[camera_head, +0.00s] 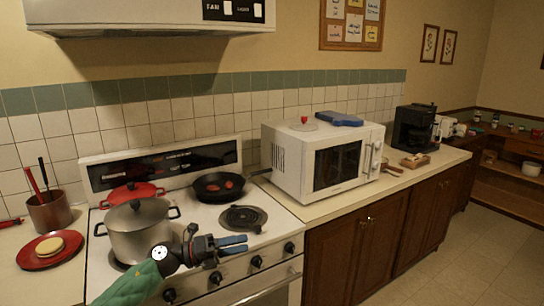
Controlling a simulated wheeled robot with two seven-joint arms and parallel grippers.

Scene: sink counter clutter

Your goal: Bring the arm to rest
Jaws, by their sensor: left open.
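My left arm comes in from the bottom left, with a green sleeve-like link. My left gripper (232,245) is open and empty, with blue fingers pointing right. It shows in front of the stove (200,213), near its front edge and to the right of a large steel pot (140,236). My wrist overlaps the lower right of the pot in the picture. I cannot tell how far above the stove the gripper is. My right gripper is not in view.
A black pan (217,187) with red pieces and a red lidded pot (132,193) sit at the back of the stove. A white microwave (290,169) stands on the right counter. A red plate (38,262) lies at left. The front right burner (243,218) is bare.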

